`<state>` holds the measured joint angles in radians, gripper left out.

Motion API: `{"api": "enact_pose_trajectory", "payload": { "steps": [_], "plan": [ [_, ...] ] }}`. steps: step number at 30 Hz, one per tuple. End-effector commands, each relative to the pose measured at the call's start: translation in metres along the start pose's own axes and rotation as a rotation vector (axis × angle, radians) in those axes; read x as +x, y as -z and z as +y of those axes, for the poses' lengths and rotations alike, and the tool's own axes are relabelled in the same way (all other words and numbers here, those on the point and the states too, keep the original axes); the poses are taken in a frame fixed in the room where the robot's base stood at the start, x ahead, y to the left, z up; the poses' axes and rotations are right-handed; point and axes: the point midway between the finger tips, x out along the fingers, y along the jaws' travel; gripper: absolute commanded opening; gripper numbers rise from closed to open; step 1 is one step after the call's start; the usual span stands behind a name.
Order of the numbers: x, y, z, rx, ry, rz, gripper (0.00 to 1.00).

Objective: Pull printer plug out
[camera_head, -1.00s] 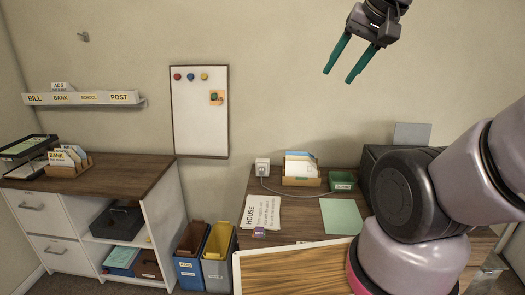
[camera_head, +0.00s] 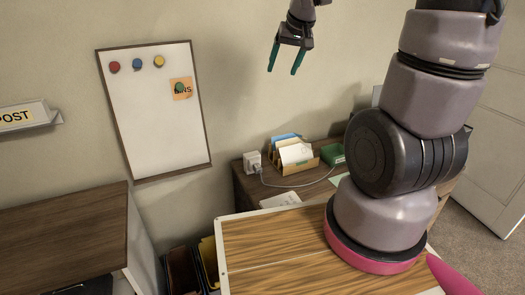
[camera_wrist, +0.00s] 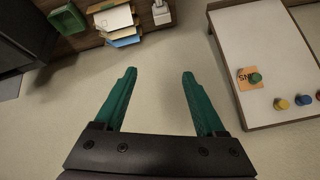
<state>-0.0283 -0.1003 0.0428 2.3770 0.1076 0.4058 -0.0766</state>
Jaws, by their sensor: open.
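A white plug (camera_head: 256,167) with a pale cord sits at a white socket block (camera_head: 250,158) low against the wall, at the left end of the far desk. The cord (camera_head: 300,186) runs from it to the right across the desk. The white block also shows at the top of the wrist view (camera_wrist: 161,12), where plug and socket cannot be told apart. My gripper (camera_head: 285,72), with green fingers, is open and empty, high in front of the wall and well above the plug. It shows in the wrist view (camera_wrist: 158,75) with nothing between its fingers.
A letter holder (camera_head: 292,160) with envelopes stands right of the plug, and a green tray (camera_head: 333,154) beyond it. A whiteboard (camera_head: 155,120) hangs on the wall to the left. A dark-topped cabinet (camera_head: 60,235) stands at lower left. The wall around my gripper is clear.

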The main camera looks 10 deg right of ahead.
Motion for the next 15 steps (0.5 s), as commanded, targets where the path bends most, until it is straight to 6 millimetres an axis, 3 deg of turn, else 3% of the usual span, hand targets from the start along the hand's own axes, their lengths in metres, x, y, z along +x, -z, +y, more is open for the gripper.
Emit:
{"api": "enact_pose_trajectory", "payload": {
  "steps": [1,8,15],
  "plan": [
    [0.028,0.001,0.000,-0.023,-0.007,-0.022,0.72],
    [0.141,-0.005,0.000,-0.135,-0.023,-0.065,0.72],
    [0.254,-0.043,0.004,-0.245,-0.028,-0.106,0.72]
  ]
}}
